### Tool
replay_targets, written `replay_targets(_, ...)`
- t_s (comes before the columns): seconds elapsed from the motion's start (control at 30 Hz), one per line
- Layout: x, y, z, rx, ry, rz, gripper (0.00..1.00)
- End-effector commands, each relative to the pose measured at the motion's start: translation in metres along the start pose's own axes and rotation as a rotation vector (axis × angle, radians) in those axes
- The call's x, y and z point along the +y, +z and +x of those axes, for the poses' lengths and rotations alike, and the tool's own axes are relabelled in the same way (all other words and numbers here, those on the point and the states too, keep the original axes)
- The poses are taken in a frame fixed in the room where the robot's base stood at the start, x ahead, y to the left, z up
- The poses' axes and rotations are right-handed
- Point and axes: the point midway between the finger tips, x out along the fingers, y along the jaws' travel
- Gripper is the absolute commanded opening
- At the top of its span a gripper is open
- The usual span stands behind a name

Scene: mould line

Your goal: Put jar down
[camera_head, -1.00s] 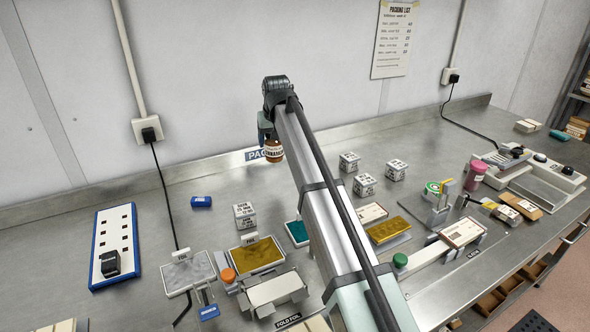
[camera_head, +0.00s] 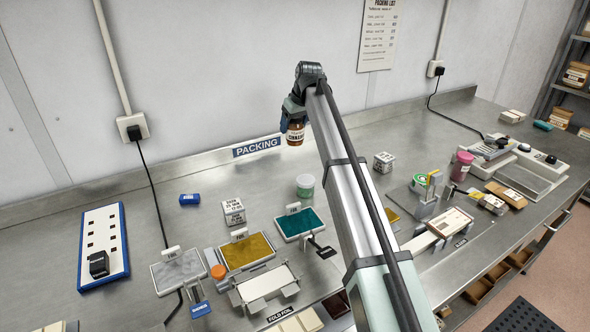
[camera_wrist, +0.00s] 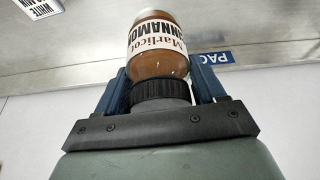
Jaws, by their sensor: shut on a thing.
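A brown-filled glass jar (camera_head: 295,134) with a white label hangs in my gripper (camera_head: 291,112) in the head view, in front of the back wall to the right of the PACKING sign. In the wrist view, my gripper (camera_wrist: 165,82) has its two blue fingers on either side of the dark lid. The jar (camera_wrist: 157,50) also shows there, its label reading "Marlico" and "CINNAMO…". The jar appears raised above the steel bench (camera_head: 240,180); its exact height cannot be told.
The PACKING sign (camera_head: 257,147) marks the bench's back edge. A pale green-lidded tub (camera_head: 305,187), a white labelled box (camera_head: 233,211) and a teal foil tray (camera_head: 299,224) stand nearby. Another white box (camera_head: 384,162) is right of my arm. Bare steel lies below the sign.

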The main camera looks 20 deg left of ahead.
Motion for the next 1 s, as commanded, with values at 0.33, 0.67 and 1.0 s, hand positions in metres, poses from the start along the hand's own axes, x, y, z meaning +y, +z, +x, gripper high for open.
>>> replay_targets(0.33, 0.000, 0.007, 0.014, 0.000, -0.032, -0.076, 0.29)
replay_targets(0.67, -0.001, 0.025, 0.057, -0.001, -0.032, -0.074, 0.29)
replay_targets(1.0, -0.001, 0.038, 0.088, -0.001, -0.032, -0.074, 0.29)
